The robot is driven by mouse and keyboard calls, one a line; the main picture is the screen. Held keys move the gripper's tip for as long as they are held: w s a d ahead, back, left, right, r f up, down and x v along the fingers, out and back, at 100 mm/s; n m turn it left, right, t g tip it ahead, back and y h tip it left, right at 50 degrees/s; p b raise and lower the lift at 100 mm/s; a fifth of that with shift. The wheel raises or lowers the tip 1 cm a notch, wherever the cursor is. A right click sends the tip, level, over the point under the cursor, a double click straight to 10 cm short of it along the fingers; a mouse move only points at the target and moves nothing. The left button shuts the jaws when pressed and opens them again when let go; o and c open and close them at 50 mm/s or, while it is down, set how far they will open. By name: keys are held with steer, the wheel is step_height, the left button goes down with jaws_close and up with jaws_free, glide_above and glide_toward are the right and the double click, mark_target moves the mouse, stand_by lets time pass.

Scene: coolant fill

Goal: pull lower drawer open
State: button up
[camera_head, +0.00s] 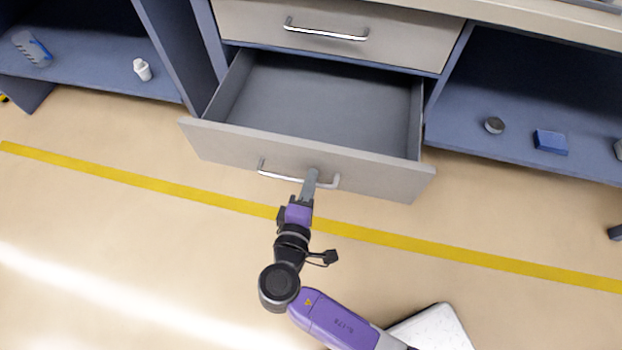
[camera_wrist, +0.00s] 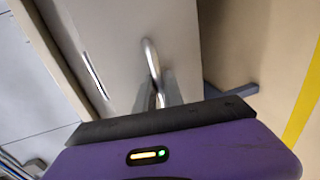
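The lower drawer (camera_head: 308,160) stands pulled out of the blue cabinet in the head view, and its bare grey inside shows empty. Its front carries a silver bar handle (camera_head: 268,174). My gripper (camera_head: 310,180) is at the right part of this handle, with its fingers over the bar. The fingers look close together on the bar, though the small view hides the exact grip. The upper drawer (camera_head: 400,35) is shut above.
Open blue shelves flank the drawer. The right one holds a round tin (camera_head: 494,125) and a blue box (camera_head: 550,141). A yellow line (camera_head: 420,246) crosses the clear floor in front.

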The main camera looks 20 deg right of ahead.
steer(key=o, duration=0.3)
steer(key=p+v, duration=0.1)
steer(key=v, duration=0.6)
steer(key=shift+s+a, duration=0.25)
steer(key=shift+s, duration=0.1)
stand_by(0.3)
